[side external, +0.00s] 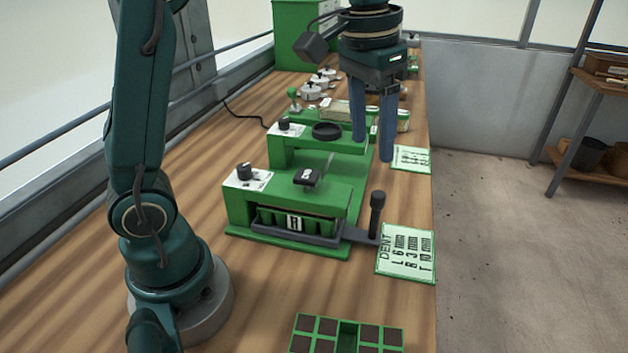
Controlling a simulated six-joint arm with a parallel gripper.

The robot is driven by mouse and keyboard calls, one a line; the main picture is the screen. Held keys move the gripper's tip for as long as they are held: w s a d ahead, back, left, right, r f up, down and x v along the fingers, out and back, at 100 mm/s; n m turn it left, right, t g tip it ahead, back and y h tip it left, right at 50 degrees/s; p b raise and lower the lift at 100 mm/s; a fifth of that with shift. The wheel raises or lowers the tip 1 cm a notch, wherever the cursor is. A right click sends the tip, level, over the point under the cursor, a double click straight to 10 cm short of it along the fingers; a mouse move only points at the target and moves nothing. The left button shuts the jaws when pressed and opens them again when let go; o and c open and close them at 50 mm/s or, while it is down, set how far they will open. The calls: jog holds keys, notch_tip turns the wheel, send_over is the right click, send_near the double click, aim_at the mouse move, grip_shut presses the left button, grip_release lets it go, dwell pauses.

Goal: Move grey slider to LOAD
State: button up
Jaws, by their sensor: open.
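The green tray seeder (338,196) stands on the wooden bench. A small dark grey block (307,177) with a white mark sits on its green top; it may be the grey slider. A dark grey tray-like part (298,236) runs along the seeder's front, with an arm to an upright black handle (376,213) on the right. I cannot read a LOAD mark at this size. My gripper (373,150) points down with its two blue-grey fingers apart and empty. It hangs over the seeder's rear right, behind the small block and apart from it.
A black round cup (327,131) and dark knobs (244,171) stand on the seeder. A printed card (406,252) lies at the bench's right edge, another (411,158) farther back. A green-framed cell tray (345,334) lies in front. Bare bench lies between.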

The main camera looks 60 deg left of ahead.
jog(key=g, duration=0.2)
send_over(378, 193)
notch_tip(378, 193, down, 5)
jog(key=shift+w, duration=0.1)
jog(key=shift+f, duration=2.65)
grip_shut()
